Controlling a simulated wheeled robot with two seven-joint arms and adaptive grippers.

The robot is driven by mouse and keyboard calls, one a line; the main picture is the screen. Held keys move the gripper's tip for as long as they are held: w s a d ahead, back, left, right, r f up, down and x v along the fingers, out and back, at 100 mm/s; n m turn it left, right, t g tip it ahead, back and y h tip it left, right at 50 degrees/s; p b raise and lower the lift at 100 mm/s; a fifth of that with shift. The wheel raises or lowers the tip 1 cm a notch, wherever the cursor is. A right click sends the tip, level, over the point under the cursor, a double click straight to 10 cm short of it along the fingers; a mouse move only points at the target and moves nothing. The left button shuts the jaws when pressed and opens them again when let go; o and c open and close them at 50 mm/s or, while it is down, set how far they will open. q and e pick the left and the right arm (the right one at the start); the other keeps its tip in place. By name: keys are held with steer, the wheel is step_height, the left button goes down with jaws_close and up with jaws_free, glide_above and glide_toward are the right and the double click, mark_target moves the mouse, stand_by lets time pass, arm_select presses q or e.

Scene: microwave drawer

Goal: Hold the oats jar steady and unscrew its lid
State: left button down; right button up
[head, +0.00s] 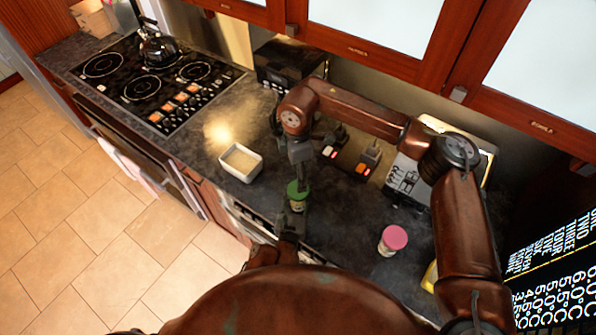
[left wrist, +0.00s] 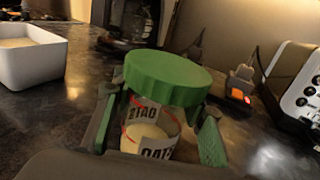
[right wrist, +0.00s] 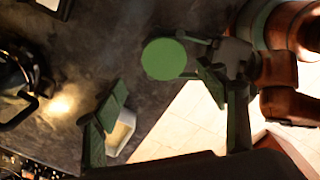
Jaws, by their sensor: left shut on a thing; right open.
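The oats jar is clear with a pale filling and an OATS label (left wrist: 155,143). Its green lid (left wrist: 168,77) sits on top in the left wrist view and also shows in the head view (head: 297,189). My left gripper (head: 291,222) is shut around the jar body below the lid, its fingers on either side, and the jar stands upright. My right gripper (right wrist: 160,98) is open and empty, pointing down. It is above the lid in the head view; in the right wrist view the lid (right wrist: 164,59) lies beyond the fingers, apart from both pads.
A white square dish (head: 240,162) stands left of the jar near the counter's front edge. A pink-lidded jar (head: 392,239) stands to the right. A toaster (head: 407,181) and a socket strip with red lights (head: 350,158) are behind. The stovetop (head: 150,83) is far left.

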mark_target(292, 194)
steer(key=shift+f, duration=4)
